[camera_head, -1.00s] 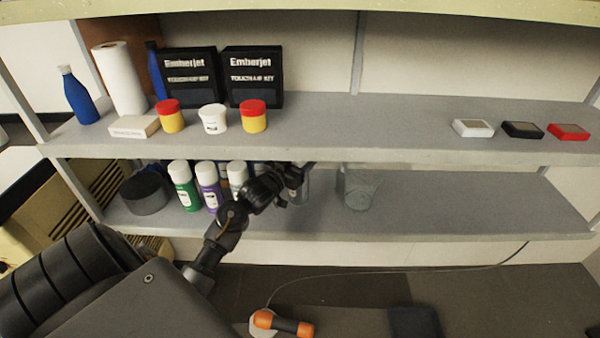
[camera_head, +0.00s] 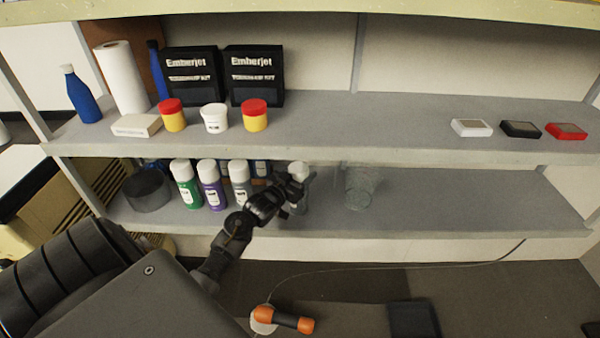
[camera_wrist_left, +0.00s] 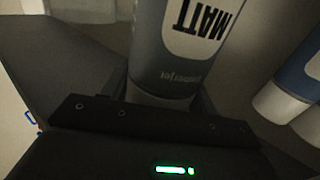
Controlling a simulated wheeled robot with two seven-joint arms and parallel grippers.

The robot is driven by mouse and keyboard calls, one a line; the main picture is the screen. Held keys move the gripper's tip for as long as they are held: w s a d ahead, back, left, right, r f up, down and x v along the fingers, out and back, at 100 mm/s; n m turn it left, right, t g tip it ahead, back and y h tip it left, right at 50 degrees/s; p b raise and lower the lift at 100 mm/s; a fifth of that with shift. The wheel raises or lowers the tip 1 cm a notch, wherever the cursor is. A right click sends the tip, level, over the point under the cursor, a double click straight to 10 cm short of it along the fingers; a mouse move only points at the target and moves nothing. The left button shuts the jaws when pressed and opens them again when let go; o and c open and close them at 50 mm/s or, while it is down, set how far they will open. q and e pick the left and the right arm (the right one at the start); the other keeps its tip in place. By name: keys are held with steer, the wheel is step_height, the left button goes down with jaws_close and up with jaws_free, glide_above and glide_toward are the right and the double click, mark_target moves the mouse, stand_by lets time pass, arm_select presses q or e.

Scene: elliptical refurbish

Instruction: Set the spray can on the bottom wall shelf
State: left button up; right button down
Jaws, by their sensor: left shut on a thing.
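The grey spray can (camera_head: 299,171) with a pale cap is upright at the bottom wall shelf (camera_head: 470,205), right of a row of other cans. My left gripper (camera_head: 297,190) is shut on it and covers part of its body. In the left wrist view the can (camera_wrist_left: 185,60) fills the top middle, its "MATT" label upside down, between the fingers of the gripper (camera_wrist_left: 160,100). I cannot tell whether its base touches the shelf. My right gripper is not in view.
Green (camera_head: 186,186), purple (camera_head: 211,186) and grey (camera_head: 240,182) cans stand left of the gripper, with blue ones behind. A dark round tin (camera_head: 147,190) is farther left. A clear glass vessel (camera_head: 361,188) stands to the right, with bare shelf beyond. The upper shelf (camera_head: 370,120) overhangs.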

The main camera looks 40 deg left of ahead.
arm_select(q)
steer(key=o, duration=1.3)
steer(key=shift+f, duration=0.1)
steer(key=shift+c, duration=0.2)
steer(key=o, duration=0.4)
steer(key=shift+o, duration=0.2)
steer(key=shift+s, duration=0.1)
steer(key=s+b, duration=0.2)
steer(key=s, duration=1)
steer(key=shift+d, duration=0.25)
steer(key=shift+w, duration=0.1)
